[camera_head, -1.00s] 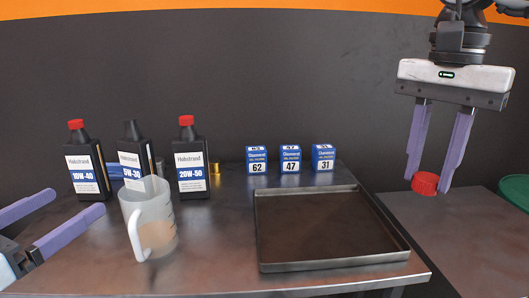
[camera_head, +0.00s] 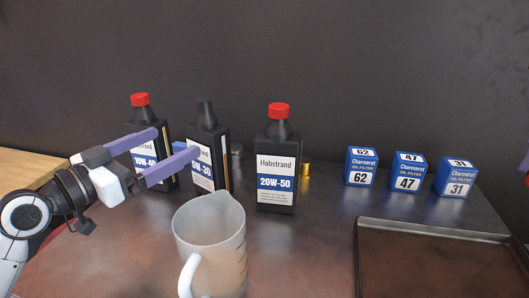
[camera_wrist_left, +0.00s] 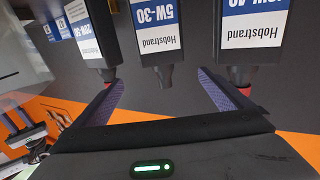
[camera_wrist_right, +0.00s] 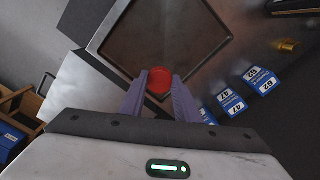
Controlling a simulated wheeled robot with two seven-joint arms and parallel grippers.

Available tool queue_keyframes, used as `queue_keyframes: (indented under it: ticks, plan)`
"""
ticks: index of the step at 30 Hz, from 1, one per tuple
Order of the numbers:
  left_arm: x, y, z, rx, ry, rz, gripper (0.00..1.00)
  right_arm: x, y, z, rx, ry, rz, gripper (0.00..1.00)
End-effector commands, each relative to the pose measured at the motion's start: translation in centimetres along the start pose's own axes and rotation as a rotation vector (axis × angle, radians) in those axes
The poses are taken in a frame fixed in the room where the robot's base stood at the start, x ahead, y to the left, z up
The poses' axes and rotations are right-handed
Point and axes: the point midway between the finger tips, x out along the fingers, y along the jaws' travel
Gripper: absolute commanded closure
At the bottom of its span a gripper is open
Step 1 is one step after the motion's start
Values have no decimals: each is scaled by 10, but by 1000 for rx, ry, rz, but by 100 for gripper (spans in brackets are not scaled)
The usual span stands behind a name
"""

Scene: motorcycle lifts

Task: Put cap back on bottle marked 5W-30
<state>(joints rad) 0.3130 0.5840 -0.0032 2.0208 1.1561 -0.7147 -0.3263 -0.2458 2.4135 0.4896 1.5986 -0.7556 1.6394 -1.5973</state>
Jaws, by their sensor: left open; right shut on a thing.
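The 5W-30 bottle (camera_head: 208,150) stands upright and uncapped between two red-capped bottles, its dark neck bare. It also shows upside down in the left wrist view (camera_wrist_left: 158,35). My left gripper (camera_head: 177,142) is open in front of it; in the left wrist view its fingers (camera_wrist_left: 160,90) spread to either side of the bottle's neck, and I see no grip on it. My right gripper (camera_wrist_right: 160,90) is shut on the red cap (camera_wrist_right: 160,81), held above the tray's side of the bench. In the head view only a fingertip and a sliver of cap show at the right edge.
The 10W-40 bottle (camera_head: 147,150) and 20W-50 bottle (camera_head: 277,165) flank closely. A clear measuring jug (camera_head: 212,245) stands in front. Three blue filter boxes (camera_head: 407,172) and a metal tray (camera_head: 435,230) are to the right. A brass part (camera_head: 305,173) sits behind the 20W-50 bottle.

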Motion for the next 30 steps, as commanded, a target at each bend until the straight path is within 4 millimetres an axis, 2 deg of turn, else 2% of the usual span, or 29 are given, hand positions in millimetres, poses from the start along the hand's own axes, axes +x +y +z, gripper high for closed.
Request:
queue_keyframes:
  ticks: [5, 12, 15, 27, 30]
  plan:
    - [10, 0, -2, -3, 2, 1, 3, -3, 0, 0, 0, 0, 0, 95]
    - [52, 0, -2, -3, 2, 1, 3, -10, 0, 0, 0, 0, 0, 95]
    - [63, 0, -1, -2, 2, 0, 3, -11, 0, 0, 0, 0, 0, 95]
    - [69, 0, 0, 0, 0, 0, 3, -11, 0, 0, 0, 0, 0, 95]
    - [77, -2, 0, -3, 1, 0, 3, -13, 0, 0, 0, 0, 0, 95]
